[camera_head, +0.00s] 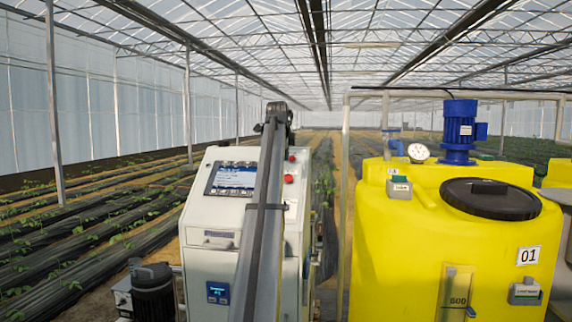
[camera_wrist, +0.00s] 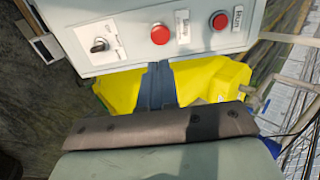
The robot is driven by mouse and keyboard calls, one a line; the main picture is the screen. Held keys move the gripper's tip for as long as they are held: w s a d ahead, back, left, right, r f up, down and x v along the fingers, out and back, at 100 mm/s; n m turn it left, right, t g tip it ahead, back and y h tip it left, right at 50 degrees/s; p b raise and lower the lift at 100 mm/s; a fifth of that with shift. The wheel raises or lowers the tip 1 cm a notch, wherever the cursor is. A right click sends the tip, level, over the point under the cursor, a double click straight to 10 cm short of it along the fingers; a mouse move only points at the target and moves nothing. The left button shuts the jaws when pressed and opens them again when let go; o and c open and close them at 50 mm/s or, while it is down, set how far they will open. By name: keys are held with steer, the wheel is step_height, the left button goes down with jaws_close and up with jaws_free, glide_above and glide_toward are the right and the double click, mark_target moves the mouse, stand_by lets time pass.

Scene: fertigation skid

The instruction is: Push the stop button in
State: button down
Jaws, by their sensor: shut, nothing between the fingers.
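Two red round buttons sit on the light grey panel of the white cabinet. In the wrist view one red button (camera_wrist: 160,34) is near the middle and the other red button (camera_wrist: 219,21) is to its right. My gripper (camera_wrist: 157,66) is shut and empty. Its fingertips appear at the panel's lower edge, below the left button; I cannot tell the gap.
A black rotary switch (camera_wrist: 99,45) is left of the buttons. The white cabinet (camera_head: 212,262) has a screen (camera_head: 236,179). A dark motor (camera_head: 153,290) is at lower left.

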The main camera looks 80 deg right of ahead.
steer(key=shift+v, duration=1.05)
